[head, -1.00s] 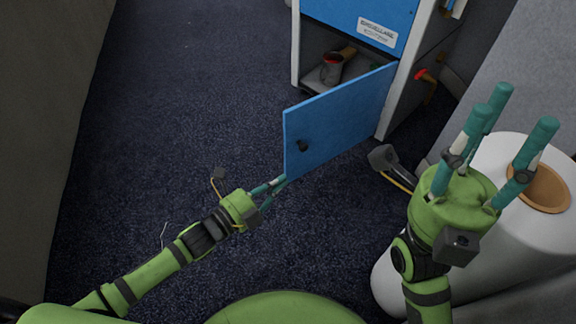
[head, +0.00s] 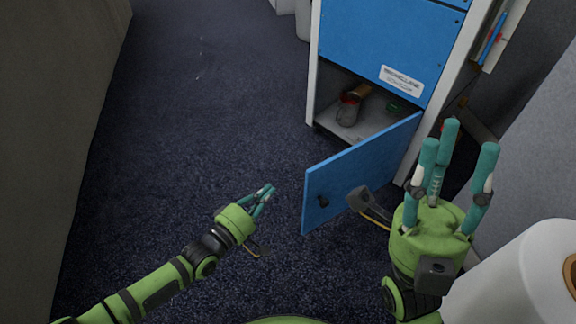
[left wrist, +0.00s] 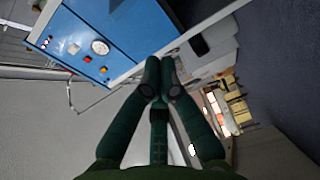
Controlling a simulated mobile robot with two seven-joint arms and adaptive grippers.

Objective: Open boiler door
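The blue boiler door (head: 352,172) stands swung open from its hinge side at the right of the cabinet's lower compartment. The blue boiler cabinet (head: 380,45) has a white label plate above the opening. My left gripper (head: 265,194) is to the left of the door's free edge, apart from it. Its fingertips (left wrist: 160,78) are together and empty in the left wrist view, where a blue panel (left wrist: 95,35) with buttons and a gauge shows. My right gripper (head: 453,150) has its fingers spread and empty, right of the door.
Inside the compartment (head: 365,120) lie a grey, red-rimmed object (head: 348,108) and a small green item. A white cylinder (head: 520,275) stands at the lower right, close to my right arm. Dark carpet (head: 190,120) is clear at left, bounded by a grey wall.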

